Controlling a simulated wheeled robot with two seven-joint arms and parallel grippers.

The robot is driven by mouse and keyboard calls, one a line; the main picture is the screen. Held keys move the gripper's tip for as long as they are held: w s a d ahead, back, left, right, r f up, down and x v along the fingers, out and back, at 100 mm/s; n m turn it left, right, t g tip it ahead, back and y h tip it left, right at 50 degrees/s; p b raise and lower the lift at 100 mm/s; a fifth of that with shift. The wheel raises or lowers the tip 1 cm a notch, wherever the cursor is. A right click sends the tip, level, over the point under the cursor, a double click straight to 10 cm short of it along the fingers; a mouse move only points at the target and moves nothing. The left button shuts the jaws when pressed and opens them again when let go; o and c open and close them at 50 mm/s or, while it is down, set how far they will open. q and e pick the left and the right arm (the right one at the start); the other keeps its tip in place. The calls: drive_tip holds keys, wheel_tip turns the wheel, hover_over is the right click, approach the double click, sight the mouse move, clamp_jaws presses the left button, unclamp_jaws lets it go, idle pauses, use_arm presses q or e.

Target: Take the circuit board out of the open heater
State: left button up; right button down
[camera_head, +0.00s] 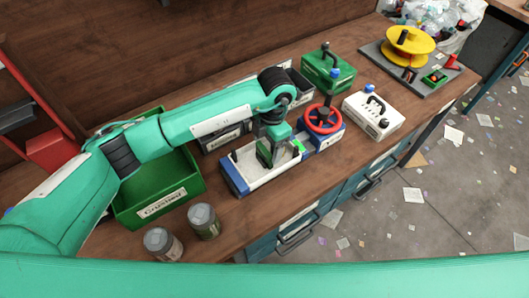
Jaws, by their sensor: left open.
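The open heater (284,169) is a long white and blue box with a red handwheel at its right end, standing near the front of the workbench. A dark green piece, probably the circuit board (263,153), shows upright in its tray. My left gripper (272,152) points down into the heater from above, open, with its fingers at the board. The arm and fingers hide part of the board, and I cannot tell whether they touch it. A small bright green patch (298,147) shows just right of the fingers. My right gripper is out of view.
A green bin (160,204) labelled "Crushed" stands left of the heater, with two grey cans (204,221) in front. A grey bin (226,137) sits behind. A white box (373,116) and green box (328,72) stand right; a yellow spool (409,45) is farther right.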

sight(265, 149)
use_arm(q)
drive_tip(key=f, duration=0.2)
drive_tip(key=f+p, duration=0.1)
drive_tip(key=shift+s+a+f, duration=0.2)
drive_tip(key=shift+s+a, duration=0.1)
drive_tip(key=shift+a, duration=0.1)
drive_tip(key=shift+f, duration=0.45)
drive_tip(key=c, duration=0.7)
drive_tip(key=shift+c, duration=0.2)
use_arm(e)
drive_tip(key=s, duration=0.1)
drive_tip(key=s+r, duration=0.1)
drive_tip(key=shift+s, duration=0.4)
use_arm(q)
drive_tip(key=shift+r, duration=0.1)
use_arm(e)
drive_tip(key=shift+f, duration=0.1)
